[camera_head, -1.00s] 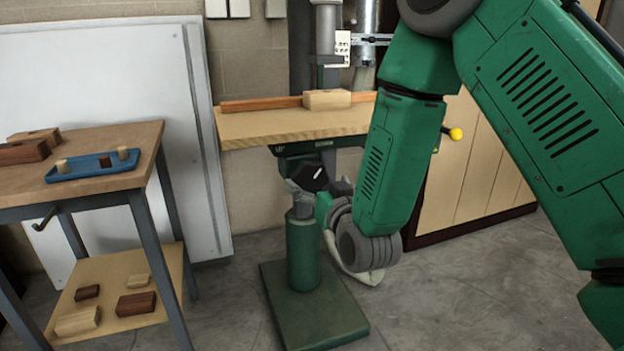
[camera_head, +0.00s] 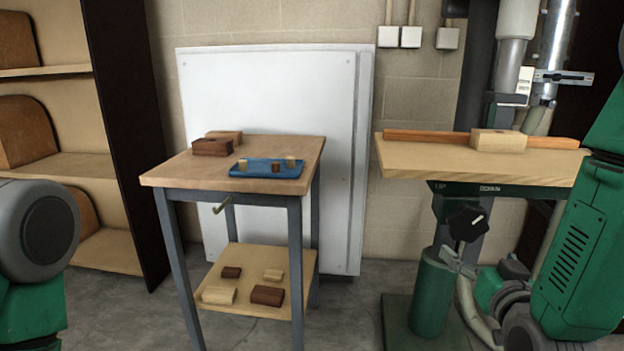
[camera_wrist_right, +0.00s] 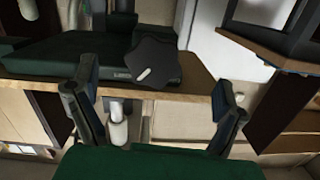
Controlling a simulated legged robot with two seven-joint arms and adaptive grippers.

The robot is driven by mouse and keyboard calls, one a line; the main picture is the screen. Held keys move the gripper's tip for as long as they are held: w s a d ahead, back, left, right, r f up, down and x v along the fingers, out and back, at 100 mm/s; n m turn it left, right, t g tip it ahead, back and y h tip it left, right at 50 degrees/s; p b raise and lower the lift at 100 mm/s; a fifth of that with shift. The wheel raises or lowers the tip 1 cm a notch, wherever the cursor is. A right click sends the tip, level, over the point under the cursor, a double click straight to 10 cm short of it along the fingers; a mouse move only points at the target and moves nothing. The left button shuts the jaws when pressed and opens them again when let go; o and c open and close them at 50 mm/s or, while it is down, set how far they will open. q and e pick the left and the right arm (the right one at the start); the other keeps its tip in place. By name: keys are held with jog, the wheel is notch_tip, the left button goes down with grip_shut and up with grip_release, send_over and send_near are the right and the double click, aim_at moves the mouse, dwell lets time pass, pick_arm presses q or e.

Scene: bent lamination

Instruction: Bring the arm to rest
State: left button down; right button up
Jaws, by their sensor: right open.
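My right arm comes in at the right edge of the head view, bent downward. Its gripper (camera_head: 492,287) is small and partly hidden there, low beside the green machine stand (camera_head: 430,295). In the wrist view my right gripper (camera_wrist_right: 155,88) has its two dark fingers spread wide, with nothing between them. Behind the fingers are the black star knob (camera_wrist_right: 152,60) and the underside of the machine table, seen upside down. My left arm shows only as a grey and green link at the left edge. Its gripper is out of view.
The machine table (camera_head: 470,165) holds a pale block (camera_head: 497,141) and a reddish strip (camera_head: 425,136). A wooden-topped bench (camera_head: 190,175) bears a blue tray (camera_head: 240,172) and blocks, with several more blocks on its lower shelf. A shelf unit (camera_head: 70,165) stands left. Floor between bench and stand is clear.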

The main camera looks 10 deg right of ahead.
jog(key=s+a+f+n+g+y+p, duration=0.25)
jog(key=s+f+g, duration=0.2)
jog(key=f, duration=0.45)
jog(key=s+a+f+g+p, duration=0.1)
jog(key=s+f+g, duration=0.2)
jog(key=s, duration=0.5)
jog(key=s+a+f+n+g+p, duration=0.1)
jog(key=s+f+g, duration=0.3)
jog(key=s, duration=0.5)
jog(key=s+a+f+g+y+p, duration=0.1)
jog(key=s+a+f+g+p, duration=0.1)
jog(key=s+f, duration=0.5)
jog(key=shift+s+f+n+g+p, duration=0.15)
jog(key=shift+s+n+g+p, duration=0.35)
jog(key=shift+s+g, duration=0.65)
jog(key=shift+w, duration=0.25)
